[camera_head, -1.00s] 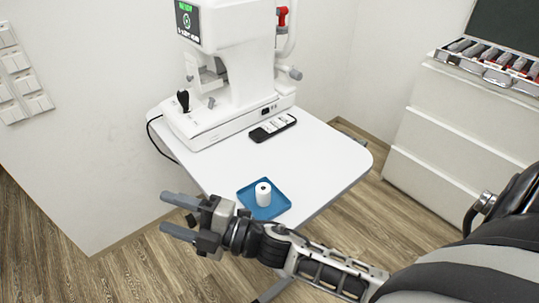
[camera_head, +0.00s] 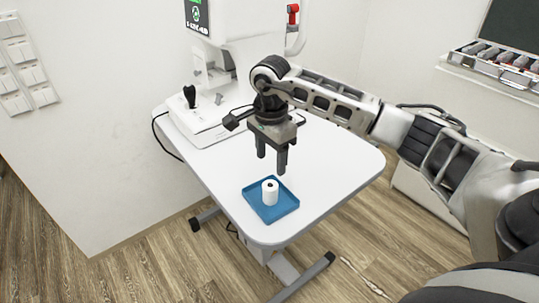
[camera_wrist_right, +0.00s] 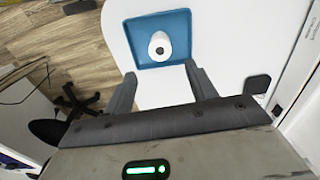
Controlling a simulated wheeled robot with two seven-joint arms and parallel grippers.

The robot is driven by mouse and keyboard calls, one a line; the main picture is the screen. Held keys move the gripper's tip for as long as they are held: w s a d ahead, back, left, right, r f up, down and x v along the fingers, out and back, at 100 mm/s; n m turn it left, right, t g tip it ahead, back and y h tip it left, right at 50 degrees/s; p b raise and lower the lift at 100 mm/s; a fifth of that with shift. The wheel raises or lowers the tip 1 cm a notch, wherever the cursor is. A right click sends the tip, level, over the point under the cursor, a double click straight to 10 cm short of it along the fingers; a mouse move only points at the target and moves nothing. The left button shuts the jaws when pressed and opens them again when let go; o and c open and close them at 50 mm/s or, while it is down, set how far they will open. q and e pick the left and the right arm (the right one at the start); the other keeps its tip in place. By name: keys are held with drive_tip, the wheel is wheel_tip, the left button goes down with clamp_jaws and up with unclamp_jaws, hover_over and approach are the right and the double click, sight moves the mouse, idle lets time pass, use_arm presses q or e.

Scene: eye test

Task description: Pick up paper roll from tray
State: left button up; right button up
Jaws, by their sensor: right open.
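A white paper roll (camera_head: 270,192) stands upright on a blue tray (camera_head: 284,209) near the front edge of the white table. My right gripper (camera_head: 272,166) is above the table, just behind and above the roll, with its fingers pointing down. It is open and empty, apart from the roll. In the right wrist view the roll (camera_wrist_right: 160,45) stands in the tray (camera_wrist_right: 185,23), beyond the two spread fingertips (camera_wrist_right: 158,78). My left gripper does not show in any view.
A white eye-test machine (camera_head: 255,65) stands at the back of the white table (camera_head: 330,170), partly hidden by my right arm. A lens case (camera_head: 500,65) sits on a white cabinet at the right. The table's right side is clear.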

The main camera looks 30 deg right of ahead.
sight(270, 185)
wheel_tip(270, 185, down, 7)
drive_tip(key=b, duration=0.4)
drive_tip(key=shift+r, duration=0.1)
drive_tip(key=shift+f+b, duration=0.7)
drive_tip(key=shift+f, duration=0.1)
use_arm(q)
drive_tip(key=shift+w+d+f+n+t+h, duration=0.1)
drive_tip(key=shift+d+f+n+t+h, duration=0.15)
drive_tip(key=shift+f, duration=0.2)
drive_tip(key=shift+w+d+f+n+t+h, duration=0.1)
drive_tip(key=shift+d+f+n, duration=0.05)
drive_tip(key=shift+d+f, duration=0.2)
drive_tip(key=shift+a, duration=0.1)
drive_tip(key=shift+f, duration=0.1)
use_arm(e)
drive_tip(key=c, duration=0.8)
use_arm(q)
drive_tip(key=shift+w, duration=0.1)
use_arm(e)
drive_tip(key=shift+o, duration=0.2)
